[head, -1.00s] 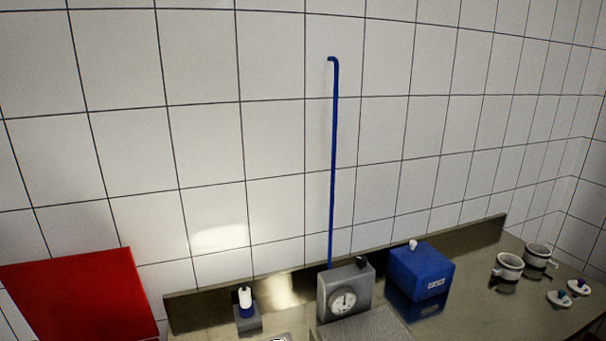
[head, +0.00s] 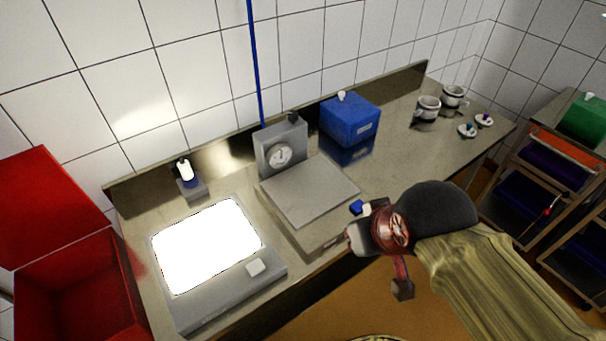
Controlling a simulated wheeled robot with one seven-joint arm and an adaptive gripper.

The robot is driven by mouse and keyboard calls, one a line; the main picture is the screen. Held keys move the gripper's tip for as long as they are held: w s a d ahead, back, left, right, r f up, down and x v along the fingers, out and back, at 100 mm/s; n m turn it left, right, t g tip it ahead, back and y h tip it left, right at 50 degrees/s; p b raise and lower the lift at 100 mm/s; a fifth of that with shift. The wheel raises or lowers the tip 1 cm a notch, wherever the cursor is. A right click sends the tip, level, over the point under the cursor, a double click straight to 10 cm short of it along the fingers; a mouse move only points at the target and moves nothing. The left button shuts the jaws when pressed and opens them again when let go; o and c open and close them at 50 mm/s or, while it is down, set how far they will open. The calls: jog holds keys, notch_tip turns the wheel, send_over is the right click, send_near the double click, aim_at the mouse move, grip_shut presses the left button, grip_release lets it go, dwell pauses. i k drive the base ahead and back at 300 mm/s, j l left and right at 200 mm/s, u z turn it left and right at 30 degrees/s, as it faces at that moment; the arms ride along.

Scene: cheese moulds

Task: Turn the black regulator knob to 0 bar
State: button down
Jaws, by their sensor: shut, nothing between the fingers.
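The black regulator knob (head: 293,117) sits on the top right of a grey box (head: 268,143) at the back of the steel counter. The box's front bears a round white gauge (head: 280,155) with a dark pointer; its scale is too small to read. A blue pipe (head: 257,65) rises from behind the box. My gripper (head: 352,240) is shut and empty, over the counter's front edge, in front of and right of the box. It is well apart from the knob. Part of it is hidden by its own body.
A flat steel plate (head: 310,190) lies before the gauge box. A bright panel (head: 205,245) and a white bottle (head: 185,170) stand left, beside a red bin (head: 75,290).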

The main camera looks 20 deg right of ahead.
aim_at(293, 115)
jog(key=i+l, duration=0.25)
jog(key=l, duration=0.15)
jog(key=i+l+u, duration=0.1)
jog(key=i+l, duration=0.15)
jog(key=l, duration=0.2)
jog(key=i+l, duration=0.25)
jog(key=l, duration=0.15)
